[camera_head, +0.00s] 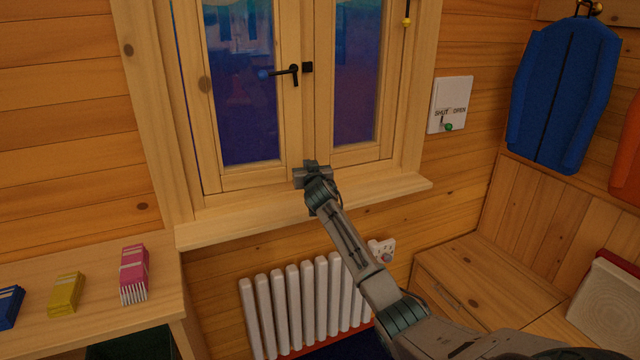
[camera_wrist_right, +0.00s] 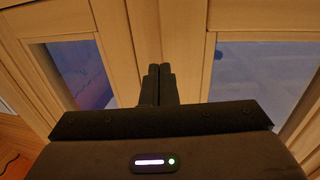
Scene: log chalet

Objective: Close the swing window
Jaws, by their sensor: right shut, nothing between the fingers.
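The wooden swing window (camera_head: 292,120) has two glazed sashes side by side. The left sash (camera_head: 240,182) looks nearly in line with the right sash (camera_head: 350,155); a thin blue strip shows along its left edge. I cannot tell whether it sits fully flush. A black handle (camera_head: 294,72) on the left sash has its lever pointing left, with a blue knob. My right gripper (camera_head: 312,170) is shut and empty at the bottom of the middle stiles, above the sill. In the right wrist view its fingertips (camera_wrist_right: 157,72) are together in front of the stiles; contact is unclear. My left gripper is out of view.
The sill (camera_head: 380,195) juts out below the window, above a white radiator (camera_head: 300,300). A SHUT/OPEN switch plate (camera_head: 451,104) is on the right wall. A shelf (camera_head: 100,310) with small boxes stands at left, a wooden bench (camera_head: 490,275) at right.

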